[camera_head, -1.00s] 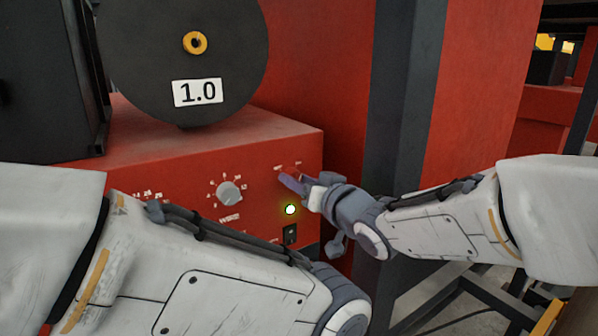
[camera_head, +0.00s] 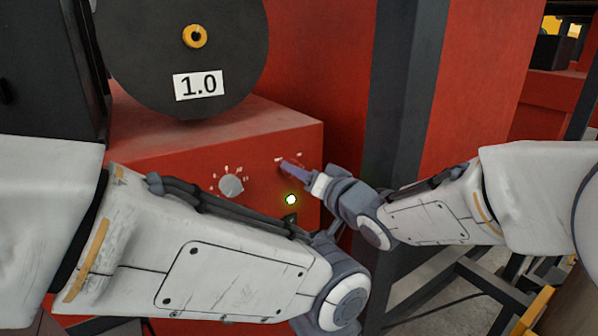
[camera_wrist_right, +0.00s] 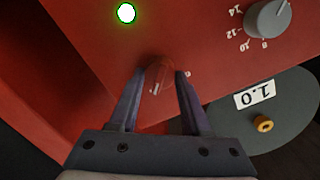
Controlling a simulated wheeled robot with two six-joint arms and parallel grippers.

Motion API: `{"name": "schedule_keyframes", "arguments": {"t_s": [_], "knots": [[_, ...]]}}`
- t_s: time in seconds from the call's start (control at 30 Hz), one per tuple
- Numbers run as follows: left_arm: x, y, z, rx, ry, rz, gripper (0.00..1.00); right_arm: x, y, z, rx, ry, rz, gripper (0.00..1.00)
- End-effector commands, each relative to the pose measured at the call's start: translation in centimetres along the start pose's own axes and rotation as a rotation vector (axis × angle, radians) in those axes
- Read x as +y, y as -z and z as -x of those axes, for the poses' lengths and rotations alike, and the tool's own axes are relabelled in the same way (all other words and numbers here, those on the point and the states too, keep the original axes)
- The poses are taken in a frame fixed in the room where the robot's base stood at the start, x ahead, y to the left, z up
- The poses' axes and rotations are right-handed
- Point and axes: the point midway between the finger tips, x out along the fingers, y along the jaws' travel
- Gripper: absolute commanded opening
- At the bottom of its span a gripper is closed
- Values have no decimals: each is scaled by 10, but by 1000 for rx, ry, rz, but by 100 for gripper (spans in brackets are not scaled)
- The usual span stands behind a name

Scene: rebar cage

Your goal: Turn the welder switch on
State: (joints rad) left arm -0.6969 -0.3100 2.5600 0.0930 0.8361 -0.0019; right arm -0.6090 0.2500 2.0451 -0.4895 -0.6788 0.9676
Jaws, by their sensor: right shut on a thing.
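The welder (camera_head: 215,138) is a red box with a grey dial (camera_head: 231,186) and a lit green lamp (camera_head: 290,199) on its front. The switch (camera_wrist_right: 157,82) is a small red rotary knob with a white mark on it. My right gripper (camera_head: 290,166) is at the upper right of the welder's front, shut on the switch. In the right wrist view its two fingers stand on either side of the knob. The head view mostly hides the knob behind the fingers.
A dark wire spool (camera_head: 180,55) labelled 1.0 stands on the welder, with a black box (camera_head: 45,75) to its left. A dark post (camera_head: 395,100) stands to the right. My left forearm covers the lower part of the welder's front.

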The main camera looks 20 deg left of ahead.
Motion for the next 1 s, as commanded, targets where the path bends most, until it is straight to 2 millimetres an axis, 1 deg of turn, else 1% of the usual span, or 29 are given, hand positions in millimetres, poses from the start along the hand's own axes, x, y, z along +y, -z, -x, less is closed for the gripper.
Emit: {"name": "schedule_keyframes", "arguments": {"t_s": [0.1, 0.13, 0.2, 0.5, 0.63, 0.77, 1.0], "knots": [[0, 0, 0, 0, 0, 0, 75, 1, 2, 0, 5, -3, -5, 0], [0, 0, 0, 0, 0, 0, 75, 1, 2, 0, 5, -3, -5, 55], [0, 0, 0, 0, 0, 0, 75, 1, 2, 0, 5, -3, -4, 78], [0, 0, 0, 0, 0, 0, 75, 0, 1, 0, 2, -1, -1, 78], [0, 0, -5, 0, 0, 1, 75, 1, 0, 9, 3, -1, -1, 78], [-1, -1, -15, 0, 0, 2, 75, 2, -1, 30, 6, -1, 1, 78], [-2, -1, -27, 0, 0, 5, 75, 2, 1, 77, 7, -1, 1, 78]]}}
